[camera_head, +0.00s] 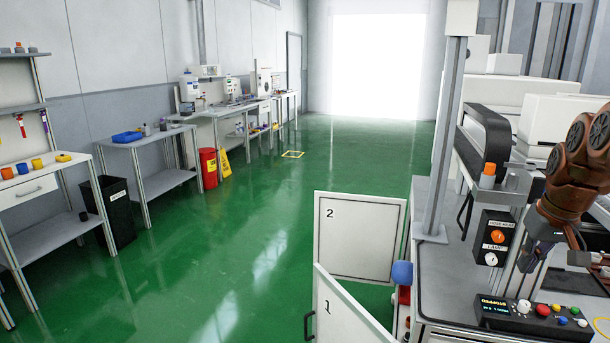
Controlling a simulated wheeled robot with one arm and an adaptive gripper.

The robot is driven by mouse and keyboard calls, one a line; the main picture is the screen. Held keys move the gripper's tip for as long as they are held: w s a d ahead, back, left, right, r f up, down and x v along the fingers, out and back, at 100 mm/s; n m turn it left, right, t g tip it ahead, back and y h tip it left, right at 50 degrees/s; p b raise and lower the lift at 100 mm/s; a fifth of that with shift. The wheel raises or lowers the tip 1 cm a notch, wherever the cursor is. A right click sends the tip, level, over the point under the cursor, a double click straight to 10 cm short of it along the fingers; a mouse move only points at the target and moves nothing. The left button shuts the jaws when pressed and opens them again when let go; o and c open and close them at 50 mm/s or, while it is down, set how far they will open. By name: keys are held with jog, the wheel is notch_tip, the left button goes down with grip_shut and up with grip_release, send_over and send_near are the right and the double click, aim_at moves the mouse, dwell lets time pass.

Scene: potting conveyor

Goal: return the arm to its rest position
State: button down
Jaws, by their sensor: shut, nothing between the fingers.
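My arm (577,170), with reddish-brown rounded links, reaches in from the right edge above the machine bench (440,270). My gripper (531,264) hangs below it, small and dark, beside the knob box (495,238) and above the control panel (500,312). Its fingers look shut with nothing visible between them. The fingertips are small and partly lost against the dark parts behind them. The rest of the arm is cut off by the picture's edge.
Two white doors, marked 2 (360,238) and 1 (345,318), stand open left of the bench. A grey post (447,140) rises from the bench. The panel carries a display reading STOPPED and several coloured buttons. Green floor (240,235) is clear between the bench and left-hand tables (160,180).

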jog(key=s+a+f+n+g+p, duration=0.1)
jog(key=s+a, duration=0.4)
jog(key=a, duration=0.4)
jog(key=s+a+f+n+g+p, duration=0.15)
jog(key=s+a, duration=0.35)
jog(key=a, duration=0.5)
jog(key=s+a+f+g+p, duration=0.1)
jog(key=s+a+f, duration=0.2)
jog(key=s, duration=0.6)
jog(key=s+a+f+g+p, duration=0.1)
jog(key=s+a+f, duration=0.3)
jog(key=s, duration=0.5)
jog(key=shift+s+p, duration=0.35)
jog(key=shift+p, duration=0.05)
jog(key=shift+a, duration=0.1)
